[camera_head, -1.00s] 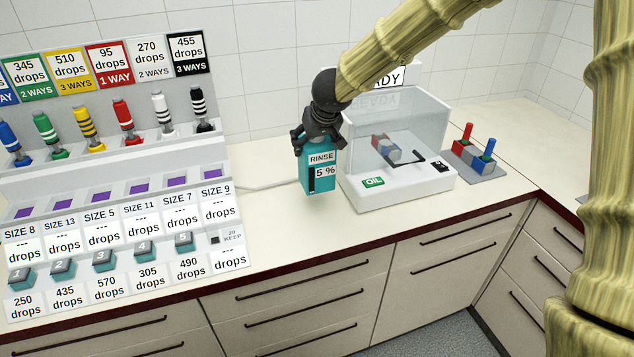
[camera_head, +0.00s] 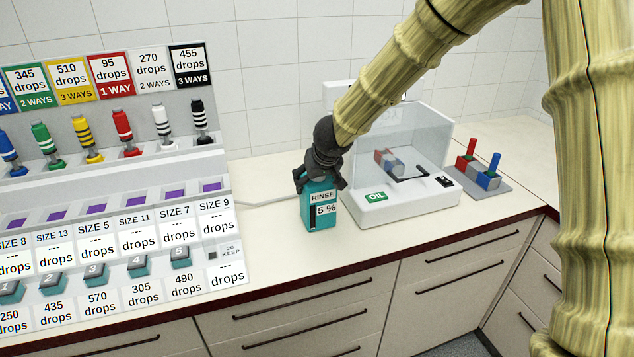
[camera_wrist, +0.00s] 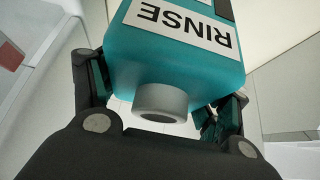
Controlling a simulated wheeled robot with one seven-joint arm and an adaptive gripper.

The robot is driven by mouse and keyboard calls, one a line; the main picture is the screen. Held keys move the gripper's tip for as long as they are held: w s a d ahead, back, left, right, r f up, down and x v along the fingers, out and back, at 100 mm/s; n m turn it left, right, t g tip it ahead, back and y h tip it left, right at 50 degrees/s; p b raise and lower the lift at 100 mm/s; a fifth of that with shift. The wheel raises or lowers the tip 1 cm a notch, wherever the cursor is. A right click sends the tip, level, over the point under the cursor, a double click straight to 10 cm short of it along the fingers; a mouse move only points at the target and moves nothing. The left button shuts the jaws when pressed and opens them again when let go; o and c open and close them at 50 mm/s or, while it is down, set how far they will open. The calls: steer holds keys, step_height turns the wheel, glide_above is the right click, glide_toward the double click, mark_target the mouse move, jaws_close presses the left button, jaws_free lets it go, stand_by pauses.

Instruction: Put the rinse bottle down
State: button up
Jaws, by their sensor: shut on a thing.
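The rinse bottle (camera_head: 321,209) is a teal box-shaped bottle with a white label reading RINSE and 5 %. My gripper (camera_head: 320,182) is shut on its upper part from above. The bottle is upright, over the counter between the drops panel and the clear-covered box. Its base looks at or very near the counter top; I cannot tell for sure that it touches. In the wrist view the bottle (camera_wrist: 185,65) fills the space between the two fingers (camera_wrist: 160,95), with its grey round cap facing the camera. The far side of the bottle is hidden.
A clear-covered white box (camera_head: 410,205) marked OIL stands just right of the bottle. A grey stand (camera_head: 484,183) with red and blue plugs is farther right. The drops panel (camera_head: 110,200) with coloured plugs stands left. The counter (camera_head: 270,240) is bare in front of the bottle.

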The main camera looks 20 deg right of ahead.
steer(key=o, duration=2.1)
steer(key=p+v, duration=0.3)
steer(key=v, duration=0.9)
steer(key=shift+p, duration=0.3)
